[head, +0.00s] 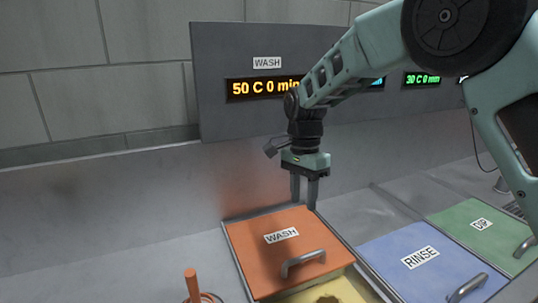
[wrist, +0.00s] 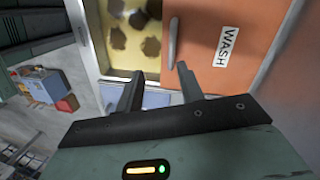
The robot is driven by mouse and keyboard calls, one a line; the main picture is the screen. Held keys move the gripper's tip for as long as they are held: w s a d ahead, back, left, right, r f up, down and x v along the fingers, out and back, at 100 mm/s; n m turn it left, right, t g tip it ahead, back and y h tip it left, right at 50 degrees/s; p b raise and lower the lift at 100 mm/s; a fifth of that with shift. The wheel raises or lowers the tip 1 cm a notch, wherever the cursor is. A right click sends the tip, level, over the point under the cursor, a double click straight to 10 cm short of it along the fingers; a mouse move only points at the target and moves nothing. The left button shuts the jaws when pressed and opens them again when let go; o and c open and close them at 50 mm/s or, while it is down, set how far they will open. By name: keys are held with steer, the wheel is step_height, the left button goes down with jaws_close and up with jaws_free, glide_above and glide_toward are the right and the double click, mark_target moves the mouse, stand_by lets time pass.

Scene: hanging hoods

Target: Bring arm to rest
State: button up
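My arm reaches in from the right in the head view, bent at the elbow. My gripper (head: 304,203) hangs with its fingers pointing down above the back part of the orange WASH lid (head: 255,245). In the wrist view, the two fingers of my gripper (wrist: 160,85) stand apart with nothing between them, so it is open and empty. The WASH lid (wrist: 208,40) also shows in the wrist view, with a yellowish bath with brown patches (wrist: 125,45) exposed beside it.
A blue RINSE lid (head: 425,262) and a green DIP lid (head: 485,230) lie to the right, each with a handle. A grey display panel (head: 230,60) stands behind, reading 50 C 0 min under WASH. An orange upright handle (head: 192,286) stands at the front left.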

steer(key=s+a+r+n+y, duration=0.1)
steer(key=s+n, duration=0.5)
steer(key=s, duration=0.3)
steer(key=s+a+r+n, duration=0.15)
steer(key=s+n, duration=0.35)
steer(key=s, duration=0.5)
steer(key=s+d+f+n+t, duration=0.2)
steer(key=s+d+n, duration=0.2)
steer(key=s+n, duration=0.4)
steer(key=s, duration=0.4)
steer(key=shift+s, duration=0.2)
